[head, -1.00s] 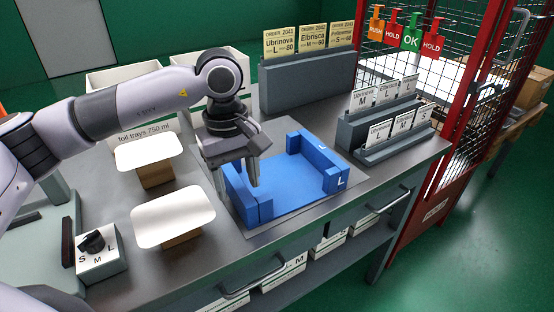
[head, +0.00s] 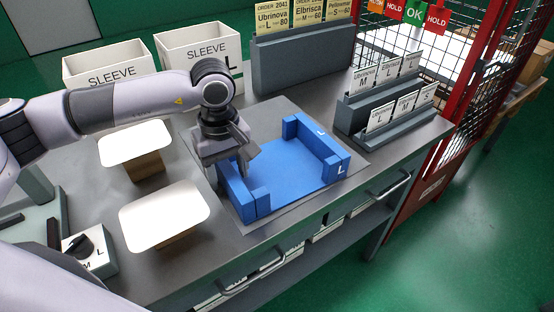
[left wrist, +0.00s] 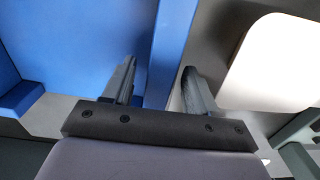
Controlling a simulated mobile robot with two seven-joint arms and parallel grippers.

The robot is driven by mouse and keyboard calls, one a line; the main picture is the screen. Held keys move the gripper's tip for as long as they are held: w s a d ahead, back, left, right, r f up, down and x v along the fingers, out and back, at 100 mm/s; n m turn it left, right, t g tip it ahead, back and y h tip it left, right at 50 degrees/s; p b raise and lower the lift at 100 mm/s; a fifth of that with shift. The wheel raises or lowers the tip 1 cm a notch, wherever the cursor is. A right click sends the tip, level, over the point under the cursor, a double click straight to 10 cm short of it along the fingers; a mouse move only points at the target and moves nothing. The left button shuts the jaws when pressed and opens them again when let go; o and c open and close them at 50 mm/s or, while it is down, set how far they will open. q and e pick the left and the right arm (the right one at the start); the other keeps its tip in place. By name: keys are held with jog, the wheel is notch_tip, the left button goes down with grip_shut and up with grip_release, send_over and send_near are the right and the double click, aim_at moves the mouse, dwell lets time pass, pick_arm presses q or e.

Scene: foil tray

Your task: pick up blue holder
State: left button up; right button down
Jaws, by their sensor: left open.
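The blue holder (head: 290,178) lies on a grey mat on the bench, a flat floor with raised walls at left and right, marked L at the right. My left gripper (head: 236,170) is at the far part of its left wall. The left wrist view shows the blue holder (left wrist: 70,45) with its wall between the two open fingers of my left gripper (left wrist: 157,88). A gap shows beside the right finger; contact with the left finger is unclear. My right gripper is not in view.
Behind are white sleeve boxes (head: 198,50) and a grey card rack (head: 303,62). A stepped card stand (head: 385,105) is at the right. A dial box (head: 98,252) sits front left.

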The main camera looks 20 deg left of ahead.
pick_arm(q)
jog(key=shift+f, duration=0.15)
jog(key=shift+w, duration=0.1)
grip_shut()
